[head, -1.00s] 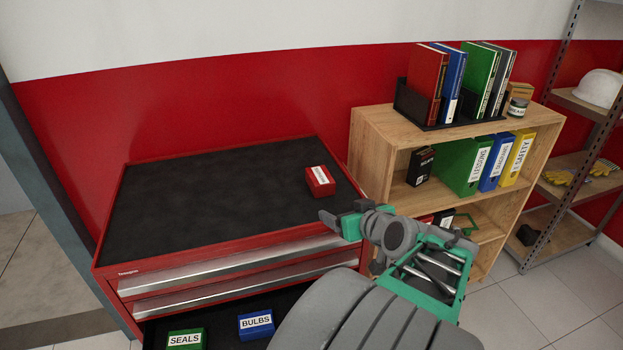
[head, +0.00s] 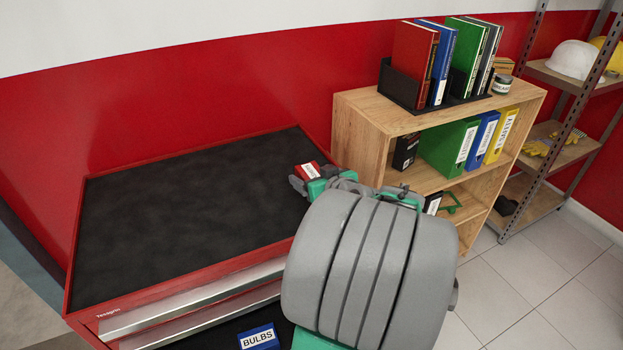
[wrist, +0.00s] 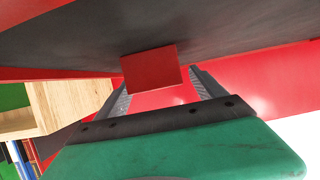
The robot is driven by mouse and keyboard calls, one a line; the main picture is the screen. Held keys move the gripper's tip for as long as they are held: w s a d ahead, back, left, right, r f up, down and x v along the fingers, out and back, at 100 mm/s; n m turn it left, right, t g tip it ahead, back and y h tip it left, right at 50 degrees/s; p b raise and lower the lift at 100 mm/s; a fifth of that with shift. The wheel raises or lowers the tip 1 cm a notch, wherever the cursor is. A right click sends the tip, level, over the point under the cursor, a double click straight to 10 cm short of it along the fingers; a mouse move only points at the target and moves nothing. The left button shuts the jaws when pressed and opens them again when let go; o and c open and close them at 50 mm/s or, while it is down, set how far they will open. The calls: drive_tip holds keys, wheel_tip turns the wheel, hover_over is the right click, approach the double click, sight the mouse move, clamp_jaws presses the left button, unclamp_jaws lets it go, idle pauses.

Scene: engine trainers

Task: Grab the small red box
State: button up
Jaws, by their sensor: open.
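The small red box (head: 307,170) with a white label sits on the black top of the red tool cabinet, near its right edge. In the head view my gripper (head: 300,184) is right at the box, and my arm hides part of this area. In the wrist view the red box (wrist: 154,69) lies between the two grey fingers (wrist: 160,80) of my gripper, which stand apart on either side of it. I cannot tell whether either finger touches the box.
The red tool cabinet (head: 180,210) has a bare black top left of the box. Its open drawer holds a blue BULBS box (head: 259,337). A wooden shelf (head: 365,120) with books and binders stands close on the right. A metal rack (head: 560,150) is farther right.

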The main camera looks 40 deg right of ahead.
drive_tip(key=shift+x, duration=0.85)
drive_tip(key=shift+s+d, duration=0.1)
drive_tip(key=c, duration=1.5)
